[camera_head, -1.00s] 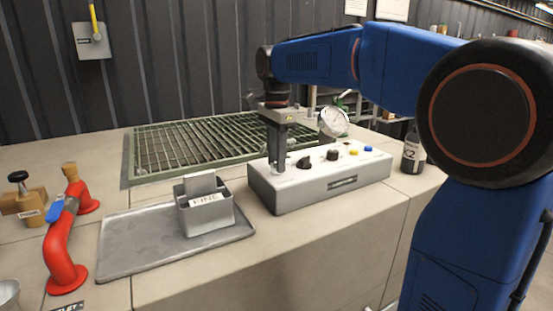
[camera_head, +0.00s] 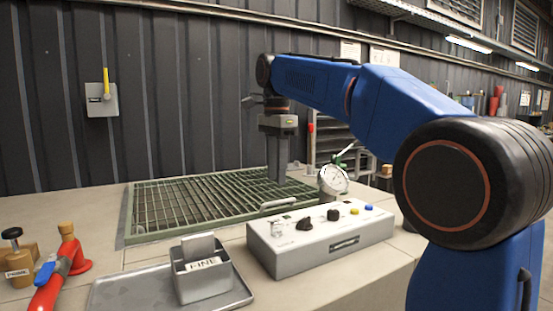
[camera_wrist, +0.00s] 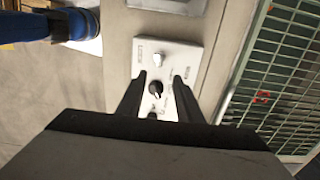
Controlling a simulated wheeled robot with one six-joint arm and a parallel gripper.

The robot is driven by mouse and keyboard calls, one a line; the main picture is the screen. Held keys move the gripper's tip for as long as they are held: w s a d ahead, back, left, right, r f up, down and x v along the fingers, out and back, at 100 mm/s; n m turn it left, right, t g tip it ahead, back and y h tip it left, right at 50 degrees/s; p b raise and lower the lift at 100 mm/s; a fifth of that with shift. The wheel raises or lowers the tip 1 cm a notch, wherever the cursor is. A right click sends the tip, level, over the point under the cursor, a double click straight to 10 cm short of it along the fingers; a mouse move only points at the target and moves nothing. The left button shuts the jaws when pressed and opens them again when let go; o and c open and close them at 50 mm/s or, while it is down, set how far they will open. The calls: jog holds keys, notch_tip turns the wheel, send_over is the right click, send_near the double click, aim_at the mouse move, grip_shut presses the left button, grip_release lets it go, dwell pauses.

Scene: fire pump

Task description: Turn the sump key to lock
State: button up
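The white control box (camera_head: 320,240) sits on the counter. A small silver fitting that looks like the sump key switch (camera_head: 279,228) stands at its left end, and a silver piece (camera_wrist: 159,60) shows in the wrist view. The turn and lettering of the key are too small to read. Two black knobs (camera_head: 304,224) (camera_head: 333,214) stand to its right.
A round gauge (camera_head: 333,180) stands behind the box. A green grating (camera_head: 175,208) lies behind it. A grey bin labelled FINE (camera_head: 202,278) stands on a metal tray (camera_head: 115,292) at left, near a red pipe (camera_head: 50,290).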

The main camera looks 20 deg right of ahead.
jog(key=shift+r, duration=1.7)
jog(key=s+d+f+n+t, duration=0.2)
jog(key=s+f+n, duration=0.6)
jog(key=s+f, duration=0.7)
jog(key=s+d+f+n+t, duration=0.2)
jog(key=s+d+f+n, duration=0.3)
jog(key=s+f, duration=1)
notch_tip(320, 180, down, 5)
jog(key=n, duration=0.3)
jog(key=shift+r+t, duration=0.2)
jog(key=shift+t, duration=0.2)
